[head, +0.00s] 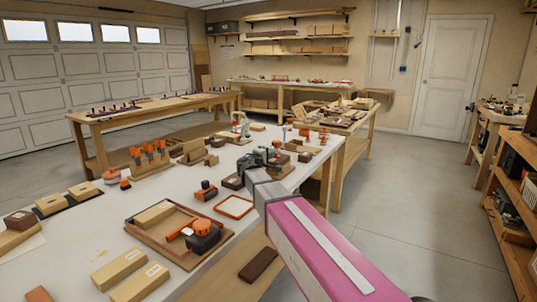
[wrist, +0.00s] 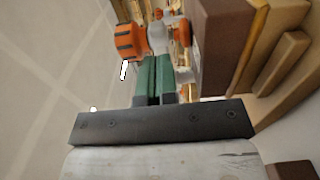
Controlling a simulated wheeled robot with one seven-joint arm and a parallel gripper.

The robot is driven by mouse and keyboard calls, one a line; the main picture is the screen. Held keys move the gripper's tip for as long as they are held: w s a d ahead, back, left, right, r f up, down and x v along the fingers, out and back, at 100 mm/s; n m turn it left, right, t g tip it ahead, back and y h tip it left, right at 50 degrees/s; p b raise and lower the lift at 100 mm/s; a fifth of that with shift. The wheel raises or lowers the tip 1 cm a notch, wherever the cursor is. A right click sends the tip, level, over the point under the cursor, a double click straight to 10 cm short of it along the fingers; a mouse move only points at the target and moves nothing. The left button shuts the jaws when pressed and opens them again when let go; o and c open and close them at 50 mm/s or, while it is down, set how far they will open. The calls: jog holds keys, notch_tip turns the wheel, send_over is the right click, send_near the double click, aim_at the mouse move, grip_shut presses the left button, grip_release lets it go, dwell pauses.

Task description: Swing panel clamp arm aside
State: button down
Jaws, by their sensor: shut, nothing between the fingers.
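My gripper (head: 254,160) is over the white bench at its right side in the head view, its fingers hard to make out there. In the wrist view my gripper (wrist: 153,60) has its two green fingers together, with nothing between them. Just beyond the fingertips is an orange and grey clamp-like device (wrist: 128,42), which I take for the panel clamp. Its grey part (wrist: 159,38) lies straight ahead of the fingers; I cannot tell whether they touch it. The clamp's arm cannot be told apart clearly. In the head view my gripper partly hides this area.
A brown block (wrist: 224,45) stands close right of the fingers in the wrist view. On the white bench (head: 90,225) are a wooden tray (head: 150,238) holding an orange and black tool (head: 203,236), an orange frame (head: 235,207) and several wood blocks. The floor at right is clear.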

jog(key=d+v, duration=0.1)
jog(key=v, duration=0.9)
jog(key=shift+s, duration=0.7)
jog(key=shift+a, duration=0.2)
jog(key=shift+w+a+f, duration=0.1)
jog(key=shift+w+a, duration=0.05)
jog(key=shift+a, duration=0.4)
jog(key=shift+w+a, duration=0.15)
jog(key=shift+a, duration=0.45)
jog(key=x, duration=1.3)
jog(key=shift+w, duration=0.15)
jog(key=shift+w+d, duration=0.3)
